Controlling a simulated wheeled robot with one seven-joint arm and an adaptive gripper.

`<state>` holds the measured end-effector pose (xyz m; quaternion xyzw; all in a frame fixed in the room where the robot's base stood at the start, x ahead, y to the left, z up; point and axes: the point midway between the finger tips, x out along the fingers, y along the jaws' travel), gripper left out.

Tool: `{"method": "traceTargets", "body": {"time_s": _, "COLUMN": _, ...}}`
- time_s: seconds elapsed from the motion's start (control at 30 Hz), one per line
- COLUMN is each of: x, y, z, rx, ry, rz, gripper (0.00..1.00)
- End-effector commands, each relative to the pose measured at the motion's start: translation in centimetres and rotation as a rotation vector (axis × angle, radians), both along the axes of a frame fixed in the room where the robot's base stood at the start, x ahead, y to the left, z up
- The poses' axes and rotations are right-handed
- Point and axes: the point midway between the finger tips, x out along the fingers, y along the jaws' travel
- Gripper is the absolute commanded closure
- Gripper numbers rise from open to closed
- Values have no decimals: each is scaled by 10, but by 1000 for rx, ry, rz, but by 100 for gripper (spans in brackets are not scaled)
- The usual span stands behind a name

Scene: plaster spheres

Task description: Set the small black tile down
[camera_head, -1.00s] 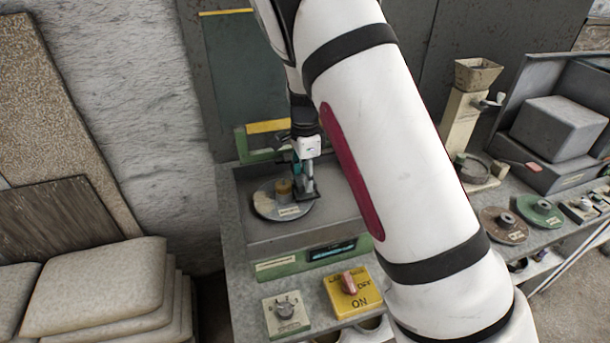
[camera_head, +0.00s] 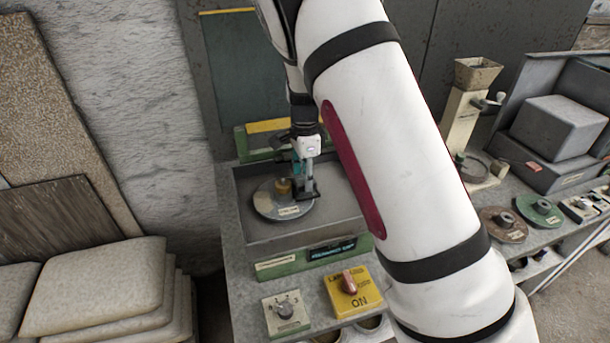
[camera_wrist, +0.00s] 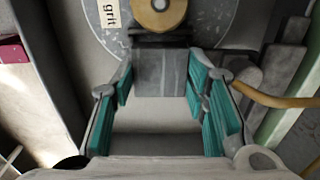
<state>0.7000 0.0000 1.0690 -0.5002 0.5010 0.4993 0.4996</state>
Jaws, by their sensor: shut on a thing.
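My gripper (camera_head: 305,193) points down over the right part of a round grey disc (camera_head: 268,208) in a grey basin. In the wrist view my gripper (camera_wrist: 158,85) has its teal pads shut on the small tile (camera_wrist: 160,78), which looks dark grey there and stands between the fingertips. The tile's far edge is darkest and lies close to the brass hub (camera_wrist: 158,12) at the disc's middle. In the head view the tile is small and dark against the gripper. I cannot tell whether it touches the disc.
The grey basin (camera_head: 250,232) walls surround the disc. A yellow switch box (camera_head: 365,299) and a dial plate (camera_head: 286,313) are in front. A hand mill (camera_head: 462,125), a brown disc (camera_head: 503,225) and a green disc (camera_head: 538,210) stand to the right on the bench.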

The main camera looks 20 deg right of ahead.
Motion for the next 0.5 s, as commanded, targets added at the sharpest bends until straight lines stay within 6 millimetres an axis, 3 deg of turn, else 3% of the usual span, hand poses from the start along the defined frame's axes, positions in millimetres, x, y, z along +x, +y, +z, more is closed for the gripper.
{"method": "traceTargets", "body": {"time_s": 0.5, "x": 0, "y": 0, "z": -8, "rx": 0, "ry": -1, "rz": 0, "gripper": 91}}
